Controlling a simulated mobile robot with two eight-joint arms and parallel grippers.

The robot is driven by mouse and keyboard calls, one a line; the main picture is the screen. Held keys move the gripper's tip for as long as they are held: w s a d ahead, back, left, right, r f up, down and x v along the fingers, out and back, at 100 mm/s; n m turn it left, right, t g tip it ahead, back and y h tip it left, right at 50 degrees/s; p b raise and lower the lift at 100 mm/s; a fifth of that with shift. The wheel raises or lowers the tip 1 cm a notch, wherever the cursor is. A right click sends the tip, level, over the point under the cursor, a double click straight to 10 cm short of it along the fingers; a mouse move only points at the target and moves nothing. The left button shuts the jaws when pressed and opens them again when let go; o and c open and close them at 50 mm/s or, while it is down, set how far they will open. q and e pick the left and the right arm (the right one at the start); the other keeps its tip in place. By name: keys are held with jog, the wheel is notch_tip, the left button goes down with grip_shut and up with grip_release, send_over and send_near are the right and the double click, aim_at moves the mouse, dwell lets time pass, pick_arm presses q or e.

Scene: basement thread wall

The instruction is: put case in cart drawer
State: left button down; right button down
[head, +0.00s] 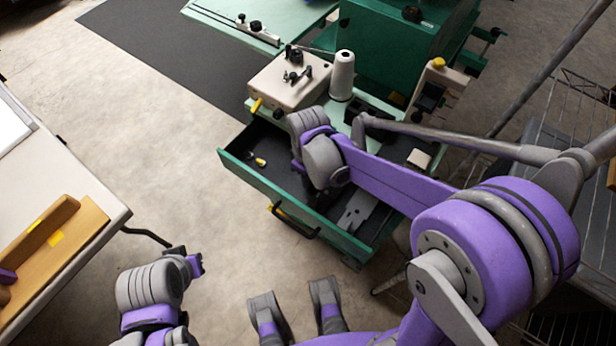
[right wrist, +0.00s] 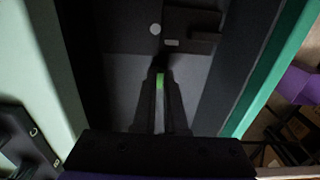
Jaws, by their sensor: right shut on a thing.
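The green cart's drawer (head: 250,180) is pulled open, with a dark interior; its inside also shows in the right wrist view (right wrist: 110,60). My right arm reaches over it, and its wrist hides the gripper's fingers in the head view. In the right wrist view my right gripper (right wrist: 160,76) points down into the drawer. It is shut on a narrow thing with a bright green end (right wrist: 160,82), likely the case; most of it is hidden. I cannot tell whether it touches the drawer floor. My left gripper (head: 190,262) is at the lower left, away from the cart, its jaws unclear.
Small items (head: 260,162) and a grey flat piece (head: 357,212) lie in the drawer. A machine (head: 290,80) and a white thread cone (head: 342,75) stand on the cart top. A table (head: 95,185) with a wooden tray is at left. Floor between is clear.

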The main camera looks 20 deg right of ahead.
jog(key=c, duration=1)
grip_release()
jog(key=shift+f, duration=0.1)
jog(key=shift+r, duration=0.35)
notch_tip(320, 180, up, 12)
jog(key=p, duration=0.3)
jog(key=s+d+f+m+t, duration=0.1)
jog(key=s+d+m, duration=0.1)
jog(key=s, duration=0.3)
jog(key=s+d+f+m+t, duration=0.1)
jog(key=s+d+m+t, duration=0.1)
jog(key=s+m, duration=0.1)
jog(key=s+d+f+m+t, duration=0.1)
jog(key=s+d+m+t, duration=0.1)
jog(key=s, duration=0.4)
jog(key=shift+s+f+m, duration=0.3)
